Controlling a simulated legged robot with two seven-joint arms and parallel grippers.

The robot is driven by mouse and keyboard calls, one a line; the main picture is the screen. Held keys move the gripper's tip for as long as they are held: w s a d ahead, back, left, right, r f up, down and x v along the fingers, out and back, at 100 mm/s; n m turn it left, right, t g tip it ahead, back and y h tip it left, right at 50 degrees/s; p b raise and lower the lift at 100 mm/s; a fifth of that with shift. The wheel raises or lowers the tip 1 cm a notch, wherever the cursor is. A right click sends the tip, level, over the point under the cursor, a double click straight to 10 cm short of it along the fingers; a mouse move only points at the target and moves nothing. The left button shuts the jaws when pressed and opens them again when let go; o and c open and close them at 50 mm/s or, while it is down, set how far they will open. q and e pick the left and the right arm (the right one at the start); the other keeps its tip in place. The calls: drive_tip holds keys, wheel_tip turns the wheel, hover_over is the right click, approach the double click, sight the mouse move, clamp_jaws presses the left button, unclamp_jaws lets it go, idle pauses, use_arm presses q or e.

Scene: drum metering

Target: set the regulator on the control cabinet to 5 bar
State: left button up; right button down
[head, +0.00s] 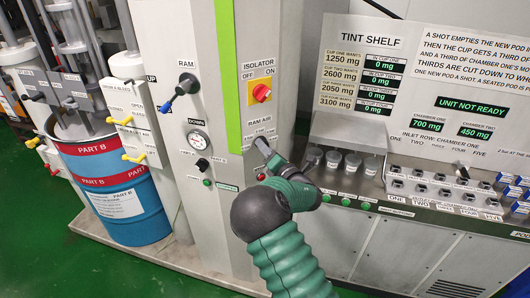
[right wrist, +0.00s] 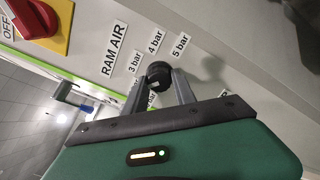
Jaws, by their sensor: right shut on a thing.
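The regulator is a small black knob (right wrist: 158,72) under the RAM AIR label (right wrist: 116,50) in the right wrist view. Labels for 3 bar, 4 bar and 5 bar (right wrist: 181,46) fan around it. My right gripper (right wrist: 160,86) is shut on the knob, one grey finger on each side. I cannot tell which label the knob points to. In the head view my right gripper (head: 263,148) reaches the front of the control cabinet (head: 228,225) below RAM AIR and mostly hides the knob. My left gripper is not in view.
A red isolator switch (head: 261,93) sits just above the regulator. A ram lever (head: 180,92) and a round gauge (head: 198,140) are on the cabinet's left face. A blue PART B drum (head: 115,190) stands left. The tint shelf with several cups (head: 352,162) is right.

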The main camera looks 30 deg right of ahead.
drive_tip(key=shift+s+f+m+b, duration=0.15)
drive_tip(key=shift+m+b, duration=1)
drive_tip(key=shift+m, duration=6.3)
drive_tip(key=shift+f+m+b, duration=0.1)
drive_tip(key=shift+m+b, duration=1)
drive_tip(key=shift+m, duration=6.35)
drive_tip(key=shift+d+m, duration=0.1)
drive_tip(key=shift+m, duration=0.2)
